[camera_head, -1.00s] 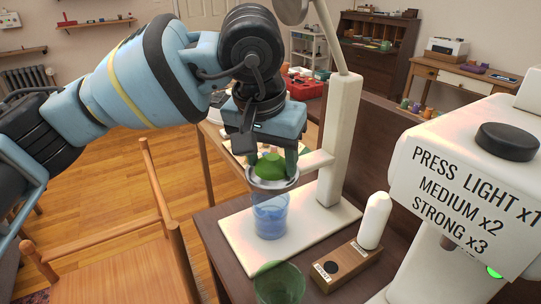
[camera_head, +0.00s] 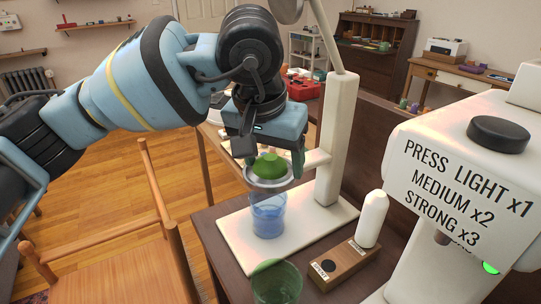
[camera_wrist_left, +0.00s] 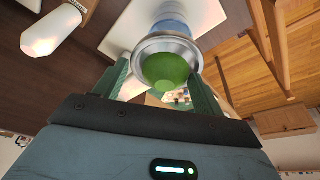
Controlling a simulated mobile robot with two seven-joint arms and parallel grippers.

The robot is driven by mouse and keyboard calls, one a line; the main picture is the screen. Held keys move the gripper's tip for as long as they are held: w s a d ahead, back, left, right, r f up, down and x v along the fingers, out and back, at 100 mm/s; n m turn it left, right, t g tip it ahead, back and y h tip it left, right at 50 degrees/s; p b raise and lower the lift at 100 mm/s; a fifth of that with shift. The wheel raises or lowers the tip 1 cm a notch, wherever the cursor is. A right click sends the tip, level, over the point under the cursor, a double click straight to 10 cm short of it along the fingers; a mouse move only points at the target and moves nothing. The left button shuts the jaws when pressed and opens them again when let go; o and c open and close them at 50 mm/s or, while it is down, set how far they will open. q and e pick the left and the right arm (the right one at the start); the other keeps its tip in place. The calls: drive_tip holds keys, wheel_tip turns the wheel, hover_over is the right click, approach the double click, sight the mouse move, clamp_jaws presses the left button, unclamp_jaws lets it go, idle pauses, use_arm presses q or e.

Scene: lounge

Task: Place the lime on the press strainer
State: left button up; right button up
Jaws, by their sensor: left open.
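The green lime (camera_head: 269,167) sits in the metal press strainer (camera_head: 256,186), above a blue glass (camera_head: 268,219) on the white press base. In the left wrist view the lime (camera_wrist_left: 166,71) lies within the strainer's round rim (camera_wrist_left: 194,44). My left gripper (camera_head: 271,169) is directly above the strainer, pointing down, with its green fingers apart on either side of the lime. In the left wrist view the finger on the right shows a gap to the lime. My right gripper is not in view.
The white press column (camera_head: 336,140) rises just right of my left gripper. A green glass (camera_head: 276,284), a wooden block with a button (camera_head: 343,262) and a white bottle (camera_head: 371,219) stand in front. A large white machine (camera_head: 450,190) fills the right. A wooden chair (camera_head: 120,262) is at the left.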

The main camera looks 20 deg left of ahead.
use_arm(q)
drive_tip(key=shift+s+a+f, duration=0.1)
drive_tip(key=shift+a+f, duration=0.25)
drive_tip(key=shift+f, duration=0.35)
drive_tip(key=shift+r, duration=0.2)
drive_tip(key=w+p+v, duration=0.1)
drive_tip(key=v, duration=1.2)
drive_tip(key=shift+r, duration=0.25)
